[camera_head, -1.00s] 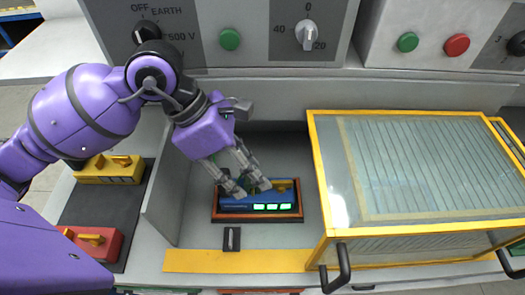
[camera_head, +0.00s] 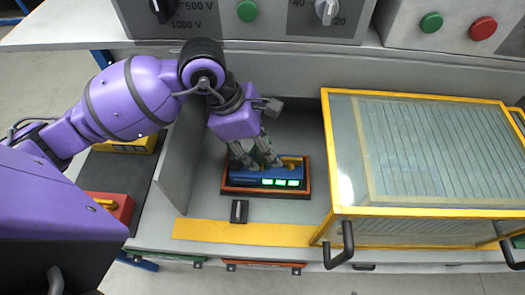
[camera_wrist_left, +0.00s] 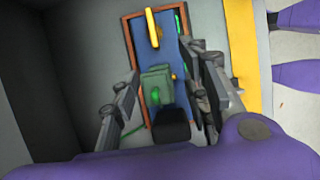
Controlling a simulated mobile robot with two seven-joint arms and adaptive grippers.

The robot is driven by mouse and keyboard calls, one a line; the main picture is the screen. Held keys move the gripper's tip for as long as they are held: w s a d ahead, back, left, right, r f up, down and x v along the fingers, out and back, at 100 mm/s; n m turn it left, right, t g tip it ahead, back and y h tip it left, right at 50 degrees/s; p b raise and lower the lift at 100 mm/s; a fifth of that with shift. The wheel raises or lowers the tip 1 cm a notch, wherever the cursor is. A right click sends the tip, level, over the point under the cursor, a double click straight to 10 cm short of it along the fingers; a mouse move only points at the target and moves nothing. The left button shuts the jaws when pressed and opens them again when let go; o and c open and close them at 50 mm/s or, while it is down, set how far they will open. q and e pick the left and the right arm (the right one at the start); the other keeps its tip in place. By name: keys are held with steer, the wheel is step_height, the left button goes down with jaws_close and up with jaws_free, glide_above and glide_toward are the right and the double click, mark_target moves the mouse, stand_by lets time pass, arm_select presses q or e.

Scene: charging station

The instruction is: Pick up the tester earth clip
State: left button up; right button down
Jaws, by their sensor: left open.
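A blue tester (camera_head: 248,178) with lit green displays and a yellow handle (camera_head: 292,162) sits in a red-brown rimmed tray (camera_head: 265,194) in the bay. In the left wrist view a green block with a black end, which looks like the earth clip (camera_wrist_left: 157,84), lies over the blue tester (camera_wrist_left: 172,50). My left gripper (camera_head: 261,162) is open and points down over the tester. In the left wrist view its fingers stand on both sides of the green block. Whether they touch it, I cannot tell. The fingers mostly hide the clip in the head view. My right gripper is out of view.
A grey partition (camera_head: 182,150) stands left of the bay, and a glass-topped yellow-framed box (camera_head: 425,150) stands right. A small black-framed piece (camera_head: 239,211) lies in front of the tray. Red (camera_head: 112,204) and yellow (camera_head: 125,146) cases lie beyond the partition.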

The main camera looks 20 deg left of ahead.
arm_select(q)
steer(key=c, duration=1)
jaws_close()
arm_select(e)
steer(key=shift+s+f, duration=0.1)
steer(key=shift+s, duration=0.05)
arm_select(q)
steer(key=shift+r, duration=0.15)
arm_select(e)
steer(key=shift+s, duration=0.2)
